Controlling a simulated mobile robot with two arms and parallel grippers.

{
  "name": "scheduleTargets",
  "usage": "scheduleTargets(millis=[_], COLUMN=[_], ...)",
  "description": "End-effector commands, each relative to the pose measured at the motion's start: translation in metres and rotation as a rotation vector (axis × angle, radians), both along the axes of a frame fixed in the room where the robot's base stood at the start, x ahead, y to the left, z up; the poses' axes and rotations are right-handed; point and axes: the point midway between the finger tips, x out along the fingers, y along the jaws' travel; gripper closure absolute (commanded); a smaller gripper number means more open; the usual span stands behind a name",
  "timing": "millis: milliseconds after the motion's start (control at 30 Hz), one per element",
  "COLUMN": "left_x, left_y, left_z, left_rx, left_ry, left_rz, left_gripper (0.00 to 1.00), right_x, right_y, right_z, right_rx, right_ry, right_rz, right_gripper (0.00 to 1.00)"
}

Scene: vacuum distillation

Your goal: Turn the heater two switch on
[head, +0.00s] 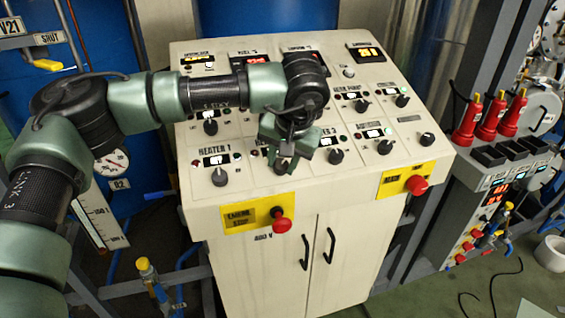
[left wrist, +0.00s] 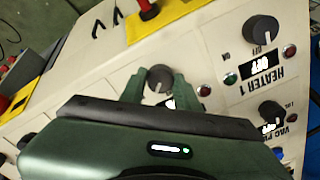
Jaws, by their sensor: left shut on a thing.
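The heater two switch is a dark round knob (left wrist: 159,76) with a pale pointer mark, between the fingers of my left gripper (left wrist: 157,84) in the left wrist view. In the head view my left gripper (head: 282,161) reaches down onto the panel's lower row, between the HEATER 1 knob (head: 220,176) and the HEATER 3 knob (head: 336,156). Its fingers are closed on the heater two knob. The gripper covers most of the heater two label and display, so its on or off reading is hidden. My right gripper is not in view.
The sloped control panel (head: 405,160) carries several similar knobs and small displays. Red-handled devices (head: 490,115) stand to the right. A blue vessel (head: 270,18) is behind.

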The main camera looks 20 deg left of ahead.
Motion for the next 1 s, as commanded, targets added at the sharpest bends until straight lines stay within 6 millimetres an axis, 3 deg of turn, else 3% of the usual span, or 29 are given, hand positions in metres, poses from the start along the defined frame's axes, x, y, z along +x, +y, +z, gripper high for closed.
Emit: scheduleTargets(millis=[400, 967, 1000], left_x=[-0.0003, -0.0003, -0.0003], left_y=[0.0007, 0.0004, 0.0003], left_z=[-0.0009, -0.0008, -0.0009], left_rx=[0.059, 0.068, 0.068], left_ry=[0.041, 0.047, 0.046], left_rz=[-0.176, -0.202, -0.202], left_gripper=[1.0, 1.0, 0.58], right_x=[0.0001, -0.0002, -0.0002], right_y=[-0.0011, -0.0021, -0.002], right_z=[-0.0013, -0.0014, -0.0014], right_rx=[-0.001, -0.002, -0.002], right_ry=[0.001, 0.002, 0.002], right_rz=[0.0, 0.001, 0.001], right_gripper=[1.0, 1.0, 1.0])
